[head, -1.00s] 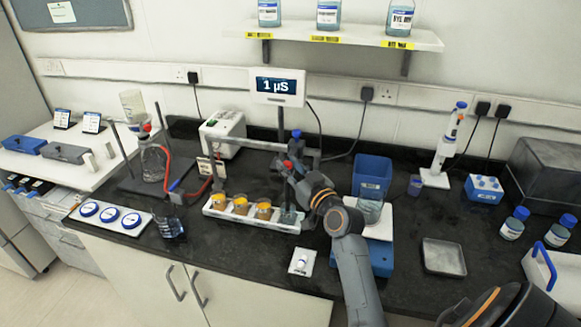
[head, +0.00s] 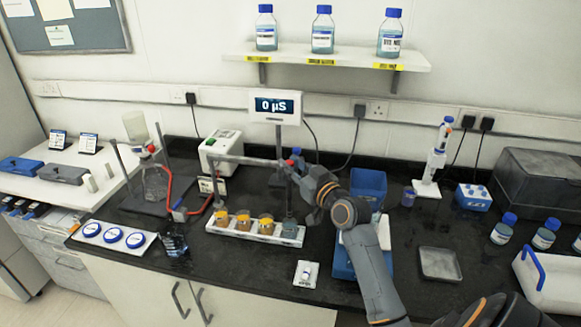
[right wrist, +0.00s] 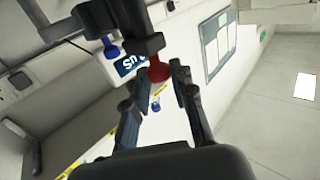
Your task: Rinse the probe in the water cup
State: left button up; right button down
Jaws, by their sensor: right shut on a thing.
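My right gripper (head: 291,168) is at the crossbar of a grey stand (head: 250,159), above the right end of a white rack (head: 222,231). In the right wrist view its fingers (right wrist: 158,88) are around a red knob (right wrist: 159,71) and shut on it. A blue knob (right wrist: 112,50) is beside it. A clear bluish cup (head: 289,228) stands at the rack's right end, below the gripper; it looks like the water cup. The probe's tip and whether it is in the cup cannot be made out. The meter screen (head: 275,106) reads 0 µS. My left gripper is not in view.
Several cups with orange tops (head: 243,220) stand in the rack, left of the water cup. A glass flask with red tubing (head: 155,182) is at left.

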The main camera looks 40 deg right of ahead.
jog(key=shift+d+r, duration=0.1)
jog(key=shift+r, duration=0.25)
jog(key=c, duration=1.3)
grip_release()
jog(key=shift+o, duration=1)
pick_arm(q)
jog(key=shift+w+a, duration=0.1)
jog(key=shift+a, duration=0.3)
pick_arm(e)
jog(key=s+a, duration=0.1)
jog(key=s, duration=1.1)
jog(key=shift+f, duration=0.1)
